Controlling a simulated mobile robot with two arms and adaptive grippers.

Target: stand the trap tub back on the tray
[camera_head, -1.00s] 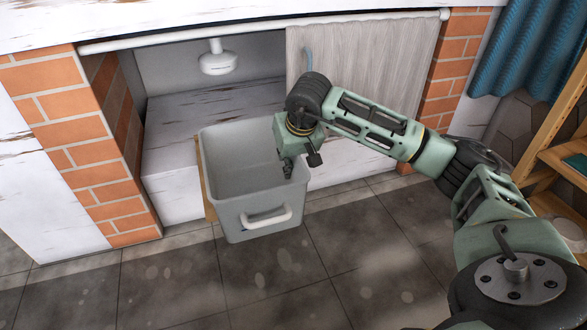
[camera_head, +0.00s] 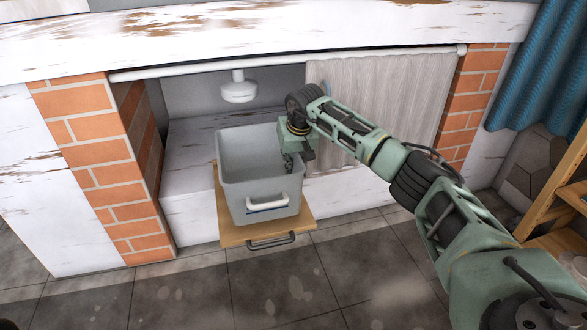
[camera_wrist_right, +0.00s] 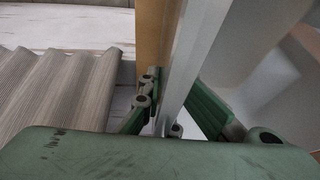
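The trap tub (camera_head: 238,190) is a grey open box with a white front handle. In the head view it is upright, over the wooden pull-out tray (camera_head: 228,236), whose bare front strip and dark handle show before it. I cannot tell whether its bottom touches the tray. My right gripper (camera_head: 288,162) is at the tub's right rim. In the right wrist view its fingers (camera_wrist_right: 178,105) straddle the tub wall (camera_wrist_right: 192,62), one inside and one outside, and look closed on it. My left gripper is out of view.
Brick pillars (camera_head: 92,150) flank the recess under the worn white counter (camera_head: 270,45). A white drain fitting (camera_head: 238,90) hangs above and behind the tub. A grey curtain (camera_head: 375,90) hangs at the right of the recess. The tiled floor (camera_head: 190,290) in front is clear.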

